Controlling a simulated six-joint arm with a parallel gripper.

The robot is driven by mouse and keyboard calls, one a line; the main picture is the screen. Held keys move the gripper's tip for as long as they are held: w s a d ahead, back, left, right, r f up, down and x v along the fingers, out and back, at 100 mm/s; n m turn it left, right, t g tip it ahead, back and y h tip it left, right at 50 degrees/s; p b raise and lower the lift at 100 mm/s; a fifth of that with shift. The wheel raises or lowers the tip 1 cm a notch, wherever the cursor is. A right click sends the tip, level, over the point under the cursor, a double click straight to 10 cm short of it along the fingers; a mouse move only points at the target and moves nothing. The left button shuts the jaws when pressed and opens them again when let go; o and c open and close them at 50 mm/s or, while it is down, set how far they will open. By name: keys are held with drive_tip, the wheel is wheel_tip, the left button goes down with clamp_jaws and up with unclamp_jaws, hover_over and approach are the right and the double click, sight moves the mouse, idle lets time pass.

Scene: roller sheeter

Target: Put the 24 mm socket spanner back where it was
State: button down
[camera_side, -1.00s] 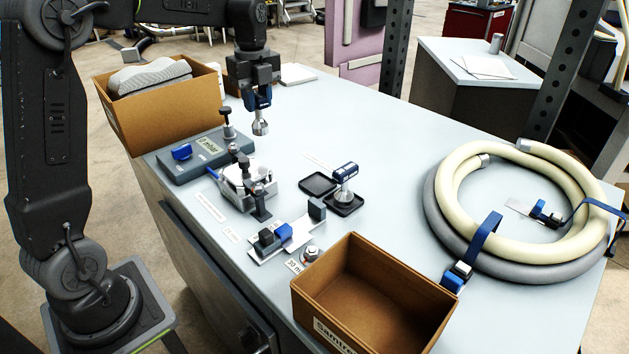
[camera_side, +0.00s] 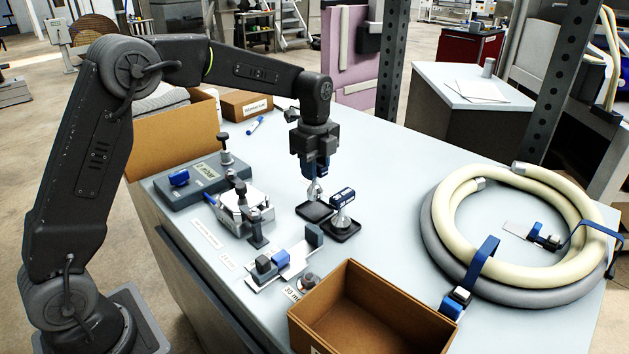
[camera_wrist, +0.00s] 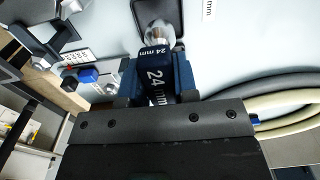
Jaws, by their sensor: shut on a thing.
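My gripper (camera_side: 318,172) points down and is shut on the 24 mm socket spanner (camera_side: 315,190). Its blue handle, marked "24 mm", shows between the fingers in the wrist view (camera_wrist: 157,80). Its silver socket end (camera_wrist: 158,32) points down at the left black tray (camera_side: 312,213), by its far edge in the side view. I cannot tell whether it touches the tray. That tray looks otherwise empty. Another blue-handled socket spanner (camera_side: 342,205) stands upright in the right black tray (camera_side: 345,236), close beside mine.
A clamp fixture (camera_side: 243,208) and a grey device (camera_side: 190,180) stand left of the trays. A metal bracket with dark blocks (camera_side: 285,265) and an open cardboard box (camera_side: 370,310) are in front. A coiled hose (camera_side: 445,245) lies right. The table behind the trays is clear.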

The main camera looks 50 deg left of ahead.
sight(315, 186)
drive_tip(key=shift+f, duration=1.8)
drive_tip(key=shift+f, duration=0.2)
drive_tip(key=c, duration=0.9)
unclamp_jaws()
wheel_tip(315, 186, up, 12)
drive_tip(key=shift+s+r, duration=0.1)
drive_tip(key=shift+r, duration=0.15)
drive_tip(key=s+d+r+n+t, duration=0.2)
drive_tip(key=s+r+n, duration=0.25)
drive_tip(key=s, duration=0.35)
drive_tip(key=s+f+n+t, duration=0.1)
drive_tip(key=s+n, duration=0.3)
drive_tip(key=s, duration=0.3)
drive_tip(key=s+d+f+n+t, duration=0.1)
drive_tip(key=s+f+n, duration=0.1)
drive_tip(key=s+n, duration=0.3)
drive_tip(key=s+f+n+t, duration=0.1)
drive_tip(key=s+n, duration=0.3)
drive_tip(key=s, duration=0.4)
drive_tip(key=shift+s+d+f+n+t, duration=0.3)
drive_tip(key=shift+s+d+f, duration=0.1)
drive_tip(key=shift+f, duration=0.25)
